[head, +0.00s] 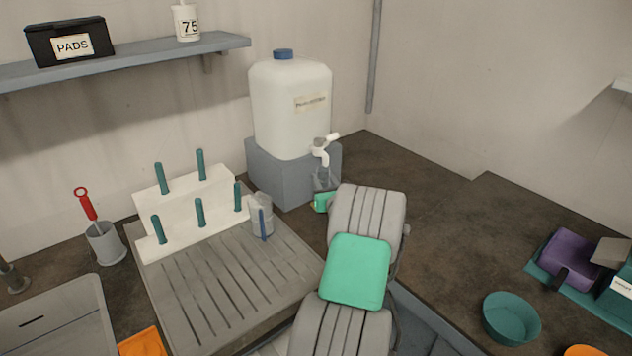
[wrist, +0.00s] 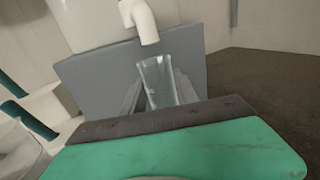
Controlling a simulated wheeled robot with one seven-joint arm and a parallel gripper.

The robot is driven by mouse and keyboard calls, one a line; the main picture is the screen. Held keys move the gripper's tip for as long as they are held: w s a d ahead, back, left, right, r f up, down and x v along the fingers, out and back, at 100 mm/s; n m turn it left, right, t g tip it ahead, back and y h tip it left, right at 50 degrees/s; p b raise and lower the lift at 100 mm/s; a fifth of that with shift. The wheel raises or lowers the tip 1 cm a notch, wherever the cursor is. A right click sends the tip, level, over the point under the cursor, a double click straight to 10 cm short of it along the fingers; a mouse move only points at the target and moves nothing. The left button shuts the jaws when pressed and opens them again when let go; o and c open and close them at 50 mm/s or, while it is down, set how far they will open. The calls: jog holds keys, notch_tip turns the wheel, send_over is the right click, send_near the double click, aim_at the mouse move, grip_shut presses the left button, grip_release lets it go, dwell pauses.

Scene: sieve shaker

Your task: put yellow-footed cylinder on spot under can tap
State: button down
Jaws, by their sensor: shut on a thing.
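My gripper (wrist: 158,98) is shut on a clear cylinder (wrist: 158,75), just in front of the grey block under the white can. In the wrist view the cylinder's open top is close below the white tap's spout (wrist: 145,25). In the head view the cylinder (head: 323,181) shows below the tap (head: 322,152), partly behind my arm. It looks about upright. Its foot is hidden, so I cannot see the foot's colour or whether it touches the counter. The spot under the tap is hidden too. The white can (head: 290,108) stands on the grey block (head: 275,178).
Another clear cylinder with a blue strip (head: 262,218) stands left of my arm, at the edge of the ribbed drain board (head: 215,290). A white peg rack (head: 190,205) is behind the board. The dark counter (head: 420,190) right of the can is clear.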

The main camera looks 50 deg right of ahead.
jog(key=shift+s+r, duration=0.15)
jog(key=shift+s, duration=0.4)
jog(key=shift+w+f, duration=0.2)
jog(key=shift+f, duration=0.05)
jog(key=c, duration=0.9)
grip_release()
jog(key=shift+a, duration=0.1)
jog(key=shift+c, duration=0.2)
jog(key=shift+r, duration=0.2)
jog(key=v, duration=1.2)
jog(key=shift+b, duration=0.35)
